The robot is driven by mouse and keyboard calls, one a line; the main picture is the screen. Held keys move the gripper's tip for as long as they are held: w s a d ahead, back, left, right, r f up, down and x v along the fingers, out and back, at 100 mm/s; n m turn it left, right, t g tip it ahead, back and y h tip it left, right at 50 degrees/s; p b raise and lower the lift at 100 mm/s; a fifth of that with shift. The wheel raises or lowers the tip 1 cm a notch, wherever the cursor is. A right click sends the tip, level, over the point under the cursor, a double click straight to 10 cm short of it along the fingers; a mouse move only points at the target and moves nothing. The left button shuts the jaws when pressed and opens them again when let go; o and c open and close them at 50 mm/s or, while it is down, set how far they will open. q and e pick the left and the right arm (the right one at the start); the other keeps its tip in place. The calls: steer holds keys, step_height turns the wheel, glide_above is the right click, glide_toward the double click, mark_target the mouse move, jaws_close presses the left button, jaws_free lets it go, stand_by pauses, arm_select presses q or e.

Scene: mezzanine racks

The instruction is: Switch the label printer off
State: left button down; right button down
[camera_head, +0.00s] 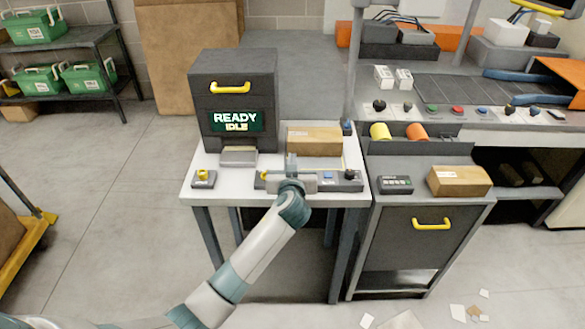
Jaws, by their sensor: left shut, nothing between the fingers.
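The label printer (233,92) is a dark grey box with a yellow handle, standing on a small white table (225,195). Its green screen (236,122) reads "READY IDLE". A small box with a yellow knob (204,178) sits at the table's front left corner. A grey control strip (335,184) lies along the front right, with a yellow part at its left end, a blue button and a black knob. My left gripper (291,162) is shut and empty over this strip and hides part of it. I cannot tell whether it touches the strip. My right gripper is not in view.
A cardboard box (315,140) lies behind the strip. A dark cabinet (415,240) with a parcel (459,181) and a keypad (396,184) stands close on the right. A workbench with knobs is behind it. Open floor (110,180) lies to the left.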

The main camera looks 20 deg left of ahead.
arm_select(q)
steer(key=shift+s+f+p, duration=0.15)
steer(key=shift+f+p, duration=0.2)
steer(key=shift+f, duration=1.55)
steer(key=shift+r+p, duration=0.1)
steer(key=shift+p, duration=0.25)
steer(key=shift+f, duration=0.2)
